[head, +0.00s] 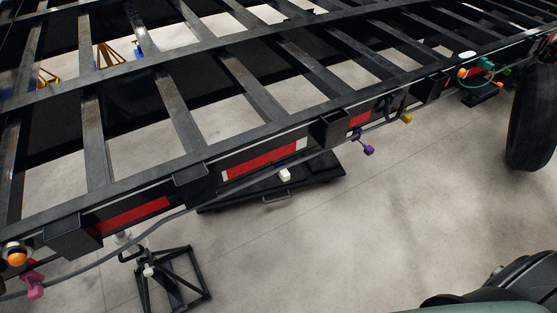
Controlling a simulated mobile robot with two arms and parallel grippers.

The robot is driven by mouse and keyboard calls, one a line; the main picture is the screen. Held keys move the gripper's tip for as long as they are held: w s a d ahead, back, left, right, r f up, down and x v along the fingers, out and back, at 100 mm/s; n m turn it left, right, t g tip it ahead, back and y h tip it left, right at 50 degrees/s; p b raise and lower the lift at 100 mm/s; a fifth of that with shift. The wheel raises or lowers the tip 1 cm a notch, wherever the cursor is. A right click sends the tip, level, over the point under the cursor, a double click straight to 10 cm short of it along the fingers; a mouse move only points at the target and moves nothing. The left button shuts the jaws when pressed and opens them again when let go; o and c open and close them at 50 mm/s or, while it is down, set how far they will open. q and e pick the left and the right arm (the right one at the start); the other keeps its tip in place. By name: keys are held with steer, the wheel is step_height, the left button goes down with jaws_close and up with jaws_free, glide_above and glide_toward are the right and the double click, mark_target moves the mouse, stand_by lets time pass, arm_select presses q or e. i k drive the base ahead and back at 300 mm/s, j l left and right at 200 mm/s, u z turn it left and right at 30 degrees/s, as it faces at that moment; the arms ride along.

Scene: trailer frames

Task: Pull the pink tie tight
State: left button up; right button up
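The pink tie (34,284) is at the far lower left in the head view. It hangs at the grey cable (98,262) that runs along the outer rail (225,150) of the trailer frame. It sits just below a round orange lamp (16,258). Whether its loop is loose or tight around the cable is too small to tell. Neither of my grippers shows in this view.
Along the same rail are a white tie (285,174), a purple tie (367,149) and a yellow tie (406,119). A black jack stand (185,280) and a low black creeper (318,182) stand below. A tire (533,115) is at right. Open floor (400,210) lies in front.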

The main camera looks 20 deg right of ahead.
mark_target(37, 292)
steer(key=u, duration=1.6)
